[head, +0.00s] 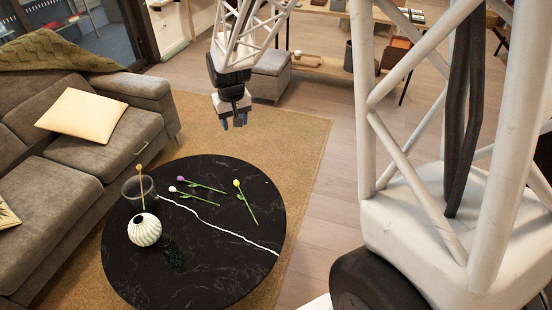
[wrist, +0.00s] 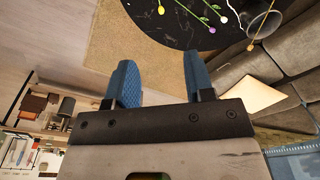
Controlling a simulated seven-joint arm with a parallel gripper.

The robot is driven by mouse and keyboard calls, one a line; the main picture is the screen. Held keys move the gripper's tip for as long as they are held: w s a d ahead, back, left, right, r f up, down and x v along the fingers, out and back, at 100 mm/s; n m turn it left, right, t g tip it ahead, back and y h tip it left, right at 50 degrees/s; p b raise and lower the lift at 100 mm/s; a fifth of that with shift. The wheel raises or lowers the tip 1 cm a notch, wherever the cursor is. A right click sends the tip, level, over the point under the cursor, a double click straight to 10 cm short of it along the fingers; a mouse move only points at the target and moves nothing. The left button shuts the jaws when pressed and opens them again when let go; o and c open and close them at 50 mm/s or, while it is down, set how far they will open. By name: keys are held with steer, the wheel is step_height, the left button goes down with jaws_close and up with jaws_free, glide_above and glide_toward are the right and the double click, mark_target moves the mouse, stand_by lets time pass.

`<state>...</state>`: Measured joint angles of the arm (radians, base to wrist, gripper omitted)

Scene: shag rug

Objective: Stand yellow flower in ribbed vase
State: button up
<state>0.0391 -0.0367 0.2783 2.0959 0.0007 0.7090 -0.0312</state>
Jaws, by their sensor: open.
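The yellow flower (head: 245,200) lies on the black round table, its yellow head toward the back and its green stem toward the front right. It also shows near the top of the wrist view (wrist: 159,8). The ribbed vase (head: 145,230) is round, pale and upright on the table's left front part. It is not clearly visible in the wrist view. My gripper (head: 233,121) hangs in the air beyond the back edge of the table, well apart from the flower and the vase. In the wrist view its two blue fingers (wrist: 160,82) are spread with nothing between them.
A purple flower (head: 200,184) and a white flower (head: 193,196) lie beside the yellow one. A dark glass vase (head: 138,190) holding an orange-headed stem stands behind the ribbed vase. The table (head: 225,275) is clear at the front right. A grey sofa (head: 75,190) borders its left.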

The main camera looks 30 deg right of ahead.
steer(key=s+r, duration=0.4)
steer(key=s, duration=0.6)
steer(key=s+a+r+t, duration=0.1)
steer(key=s+r, duration=0.4)
steer(key=s, duration=0.6)
steer(key=s+a+r, duration=0.1)
steer(key=s+r, duration=0.3)
steer(key=s, duration=0.7)
steer(key=shift+r+t, duration=0.25)
steer(key=shift+t, duration=0.05)
steer(key=shift+c, duration=1.3)
